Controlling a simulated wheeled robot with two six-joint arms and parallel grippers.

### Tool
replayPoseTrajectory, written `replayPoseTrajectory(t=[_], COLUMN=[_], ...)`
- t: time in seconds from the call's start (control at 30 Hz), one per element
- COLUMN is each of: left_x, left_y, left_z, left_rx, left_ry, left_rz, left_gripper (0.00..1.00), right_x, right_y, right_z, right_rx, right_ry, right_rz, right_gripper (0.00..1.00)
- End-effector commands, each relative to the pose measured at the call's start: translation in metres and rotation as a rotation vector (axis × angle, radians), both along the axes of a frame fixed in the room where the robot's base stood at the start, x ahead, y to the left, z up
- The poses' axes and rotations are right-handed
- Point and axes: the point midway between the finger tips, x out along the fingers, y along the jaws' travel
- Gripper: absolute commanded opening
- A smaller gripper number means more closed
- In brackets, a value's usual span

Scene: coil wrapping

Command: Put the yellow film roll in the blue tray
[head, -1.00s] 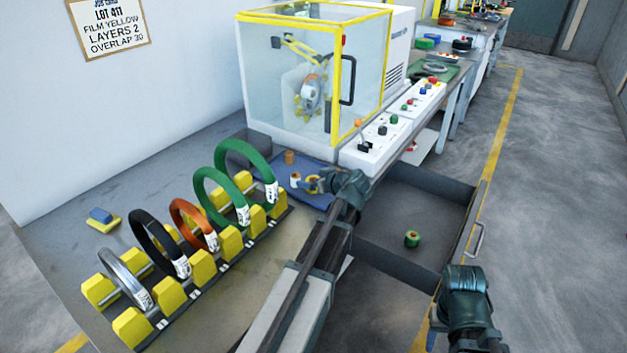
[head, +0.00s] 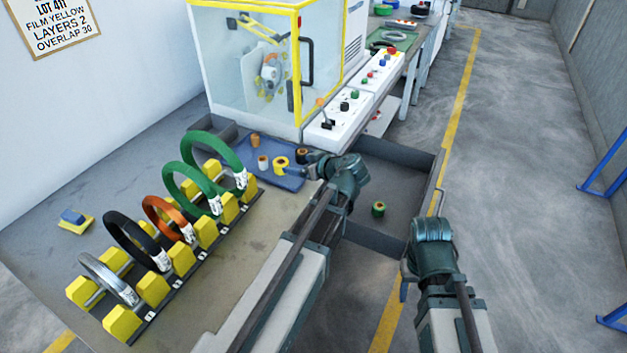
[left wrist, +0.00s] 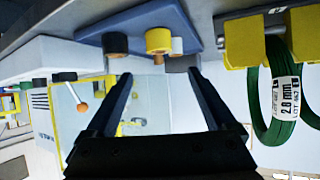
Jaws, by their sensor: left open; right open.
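The yellow film roll (head: 281,163) stands in the blue tray (head: 285,181), beside a white roll (head: 263,162). In the left wrist view the yellow roll (left wrist: 158,40) stands on the tray (left wrist: 139,20), beyond the fingertips. My left gripper (head: 303,169) is open and empty at the tray's right side, apart from the yellow roll. In the left wrist view its two fingers (left wrist: 157,75) are spread with nothing between them. My right gripper (head: 428,252) is beside the open drawer; its fingers are mostly hidden by its wrist.
A brown-and-black roll (head: 302,153) and a brown roll (head: 254,140) are also at the tray. A green roll (head: 378,209) lies in the drawer (head: 400,185). Coils stand in a yellow-block rack (head: 180,257) to the left. The glass-walled machine (head: 250,70) stands behind.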

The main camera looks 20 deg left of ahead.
Motion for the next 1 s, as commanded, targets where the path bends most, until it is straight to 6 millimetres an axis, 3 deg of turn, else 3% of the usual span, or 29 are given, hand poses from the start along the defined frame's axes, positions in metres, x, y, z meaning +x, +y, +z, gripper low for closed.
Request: replayPoseTrajectory(t=[0.13,0.23,0.5,0.6,0.7,0.83,1.0], left_x=[-0.005,-0.023,-0.117,-0.152,-0.179,-0.199,-0.203], left_y=[-0.008,-0.036,-0.168,-0.208,-0.237,-0.257,-0.263], left_z=[-0.006,-0.025,-0.093,-0.105,-0.111,-0.113,-0.113], left_rx=[-0.013,-0.056,-0.250,-0.303,-0.340,-0.362,-0.368], left_ry=[0.040,0.181,0.800,0.965,1.075,1.144,1.163], left_rz=[-0.019,-0.096,-0.626,-0.852,-1.036,-1.177,-1.218], left_gripper=[0.89,0.89,0.89,0.89,0.89,0.89,0.89], right_x=[0.000,0.000,0.000,0.000,0.000,0.000,0.000], right_y=[0.000,0.000,0.000,0.000,0.000,0.000,0.000], right_z=[0.000,0.000,0.000,0.000,0.000,0.000,0.000], right_rx=[0.000,0.000,0.000,0.000,0.000,0.000,0.000], right_ry=[0.000,0.000,0.000,0.000,0.000,0.000,0.000], right_rz=[0.000,0.000,0.000,0.000,0.000,0.000,0.000], right_gripper=[0.50,0.50,0.50,0.50,0.50,0.50,0.50])
